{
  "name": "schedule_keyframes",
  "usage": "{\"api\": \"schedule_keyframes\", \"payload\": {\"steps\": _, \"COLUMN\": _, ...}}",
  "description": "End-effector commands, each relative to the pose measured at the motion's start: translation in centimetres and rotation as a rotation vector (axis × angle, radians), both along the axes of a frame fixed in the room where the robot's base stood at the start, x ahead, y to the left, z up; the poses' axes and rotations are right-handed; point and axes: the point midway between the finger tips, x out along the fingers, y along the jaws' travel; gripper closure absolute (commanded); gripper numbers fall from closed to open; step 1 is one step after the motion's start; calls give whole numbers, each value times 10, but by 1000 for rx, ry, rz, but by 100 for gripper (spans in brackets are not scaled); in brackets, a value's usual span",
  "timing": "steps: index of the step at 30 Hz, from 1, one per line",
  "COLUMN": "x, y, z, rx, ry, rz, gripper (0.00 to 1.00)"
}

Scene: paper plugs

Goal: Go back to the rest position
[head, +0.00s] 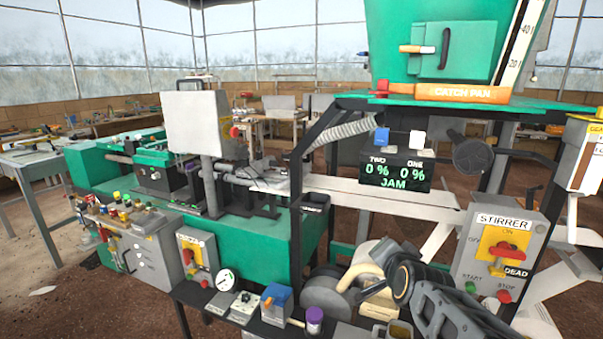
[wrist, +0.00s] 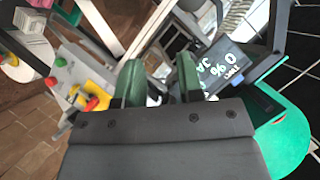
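My gripper (wrist: 158,78) shows in the wrist view with its two green fingers apart and nothing held between them. It hangs in the air in front of the machine frame. Part of my dark arm (head: 445,310) fills the lower right of the head view; I cannot make out the fingertips there. The wrist view has the stirrer switch box (wrist: 75,70) on the left and the display (wrist: 225,65) on the right, both turned at an angle. In the head view the display (head: 395,172) reads JAM, with 0 % under TWO and ONE.
The stirrer box (head: 497,250) stands close to my arm on the right. A black bench (head: 262,330) with a gauge (head: 225,279) and a purple-capped jar (head: 314,321) lies below. The green hopper (head: 430,45) and catch pan (head: 463,93) are above. Open floor (head: 40,295) lies at left.

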Motion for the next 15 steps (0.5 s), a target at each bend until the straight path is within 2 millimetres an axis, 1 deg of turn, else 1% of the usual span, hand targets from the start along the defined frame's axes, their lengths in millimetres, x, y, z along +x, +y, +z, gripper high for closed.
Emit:
{"api": "schedule_keyframes", "payload": {"steps": 1, "x": -18, "y": 9, "z": 2, "rx": -77, "ry": 109, "rz": 77, "gripper": 66}}
{"api": "schedule_keyframes", "payload": {"steps": 2, "x": -29, "y": 14, "z": -4, "rx": -128, "ry": 179, "rz": 127, "gripper": 66}}
{"api": "schedule_keyframes", "payload": {"steps": 3, "x": -45, "y": 19, "z": -12, "rx": -190, "ry": 265, "rz": 193, "gripper": 66}}
{"api": "schedule_keyframes", "payload": {"steps": 5, "x": -68, "y": 24, "z": -22, "rx": -273, "ry": 383, "rz": 289, "gripper": 66}}
{"api": "schedule_keyframes", "payload": {"steps": 6, "x": -83, "y": 26, "z": -27, "rx": -322, "ry": 455, "rz": 347, "gripper": 66}}
{"api": "schedule_keyframes", "payload": {"steps": 9, "x": -116, "y": 27, "z": -37, "rx": -417, "ry": 602, "rz": 473, "gripper": 66}}
{"api": "schedule_keyframes", "payload": {"steps": 12, "x": -141, "y": 27, "z": -43, "rx": -480, "ry": 707, "rz": 565, "gripper": 66}}
{"api": "schedule_keyframes", "payload": {"steps": 15, "x": -157, "y": 26, "z": -46, "rx": -516, "ry": 773, "rz": 624, "gripper": 66}}
